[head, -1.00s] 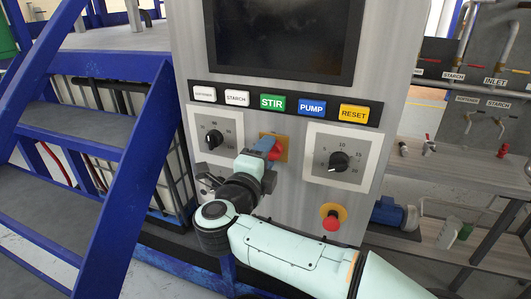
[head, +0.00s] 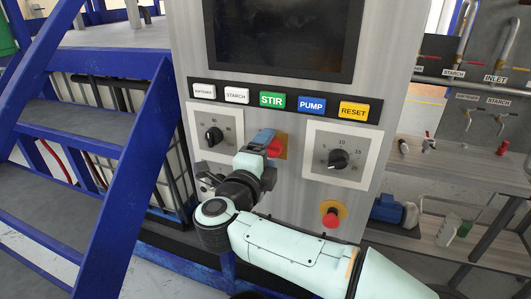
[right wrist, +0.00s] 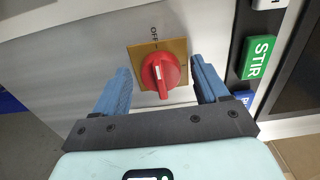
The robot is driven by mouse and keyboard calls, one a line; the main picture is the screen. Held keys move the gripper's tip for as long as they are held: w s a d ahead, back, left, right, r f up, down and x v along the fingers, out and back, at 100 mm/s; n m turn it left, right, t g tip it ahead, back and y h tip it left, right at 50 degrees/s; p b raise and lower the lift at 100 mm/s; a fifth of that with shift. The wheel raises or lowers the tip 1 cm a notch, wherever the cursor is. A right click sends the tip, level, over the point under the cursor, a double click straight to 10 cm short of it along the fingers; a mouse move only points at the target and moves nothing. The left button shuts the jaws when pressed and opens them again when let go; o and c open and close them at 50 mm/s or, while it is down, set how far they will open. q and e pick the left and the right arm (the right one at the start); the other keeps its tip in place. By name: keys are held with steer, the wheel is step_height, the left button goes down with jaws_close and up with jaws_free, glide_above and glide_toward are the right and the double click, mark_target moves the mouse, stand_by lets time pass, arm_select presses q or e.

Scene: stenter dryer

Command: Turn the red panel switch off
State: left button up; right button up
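The red panel switch (head: 274,148) is a round red knob on an orange plate in the control panel, partly hidden by my right gripper in the head view. In the right wrist view the red knob (right wrist: 160,73) shows whole, with a white mark on its raised grip and the word OFF printed on the plate (right wrist: 157,47) above it. My right gripper (head: 268,141) is at the switch. In the right wrist view its blue fingers (right wrist: 160,75) are spread, one on each side of the knob, with visible gaps. My left gripper is not in view.
A dial (head: 213,137) lies left of the switch and another dial (head: 338,159) right of it. A row of labelled buttons, including STIR (head: 272,100), runs above. A red stop button (head: 331,218) sits below right. Blue stairs (head: 120,170) stand at left.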

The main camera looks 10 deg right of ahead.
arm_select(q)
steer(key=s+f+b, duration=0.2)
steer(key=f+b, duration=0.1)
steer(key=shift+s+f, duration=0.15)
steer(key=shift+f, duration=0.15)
arm_select(e)
steer(key=v, duration=1.3)
steer(key=shift+s+a, duration=0.1)
steer(key=shift+a, duration=0.05)
